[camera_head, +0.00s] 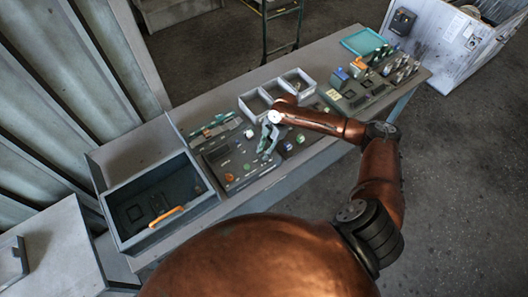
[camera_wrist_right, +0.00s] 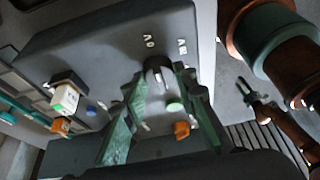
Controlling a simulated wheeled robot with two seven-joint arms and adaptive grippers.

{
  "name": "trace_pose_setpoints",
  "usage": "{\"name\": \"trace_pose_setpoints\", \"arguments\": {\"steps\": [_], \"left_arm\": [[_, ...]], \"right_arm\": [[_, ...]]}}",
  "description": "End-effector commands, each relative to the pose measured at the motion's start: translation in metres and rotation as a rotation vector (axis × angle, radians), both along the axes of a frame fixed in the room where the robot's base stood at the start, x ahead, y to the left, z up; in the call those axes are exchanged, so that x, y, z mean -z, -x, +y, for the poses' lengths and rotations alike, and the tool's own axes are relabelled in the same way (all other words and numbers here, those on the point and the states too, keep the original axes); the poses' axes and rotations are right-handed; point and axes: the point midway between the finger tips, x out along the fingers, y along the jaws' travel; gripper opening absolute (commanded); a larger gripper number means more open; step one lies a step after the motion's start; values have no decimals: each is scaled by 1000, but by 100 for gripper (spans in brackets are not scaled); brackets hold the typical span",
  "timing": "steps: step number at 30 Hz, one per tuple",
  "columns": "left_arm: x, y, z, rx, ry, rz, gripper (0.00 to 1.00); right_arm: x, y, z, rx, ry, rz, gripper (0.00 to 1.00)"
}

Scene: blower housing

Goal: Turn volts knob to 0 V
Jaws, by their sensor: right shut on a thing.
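The volts knob (camera_wrist_right: 157,73) is a dark round knob on a grey panel (camera_wrist_right: 105,45) in the right wrist view. A "0 V" label (camera_wrist_right: 149,41) sits just above it, and a second voltage label (camera_wrist_right: 182,46) sits to its upper right, too small to read surely. My right gripper (camera_wrist_right: 164,79) has its green fingers on both sides of the knob and is shut on it. In the head view my right gripper (camera_head: 268,140) reaches down to the panel on the bench, and the knob is hidden there. I cannot tell where the knob points. My left gripper is not in view.
Close to the fingers are a green button (camera_wrist_right: 174,106) and an orange part (camera_wrist_right: 182,130). A white block (camera_wrist_right: 66,97) stands left on the panel. The bench also holds an open grey bin (camera_head: 207,201), white trays (camera_head: 253,103) and a teal tray (camera_head: 362,42).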

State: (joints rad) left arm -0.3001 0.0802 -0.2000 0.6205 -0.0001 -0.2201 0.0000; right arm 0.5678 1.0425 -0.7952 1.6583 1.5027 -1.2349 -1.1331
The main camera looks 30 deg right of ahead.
Motion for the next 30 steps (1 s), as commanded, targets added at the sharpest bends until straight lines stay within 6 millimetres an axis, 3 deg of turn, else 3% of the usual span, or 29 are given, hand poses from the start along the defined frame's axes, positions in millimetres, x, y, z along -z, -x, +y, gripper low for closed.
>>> {"name": "trace_pose_setpoints", "arguments": {"steps": [14, 15, 21, 30], "left_arm": [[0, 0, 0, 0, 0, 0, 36], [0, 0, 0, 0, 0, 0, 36], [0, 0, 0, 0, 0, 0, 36], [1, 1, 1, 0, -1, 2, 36]], "right_arm": [[0, 0, 0, -13, 0, -1, 2], [0, 0, 0, -12, 0, -2, 29], [0, 0, 0, -12, 0, -1, 43], [-1, 0, -1, -12, 1, -1, 43]]}}
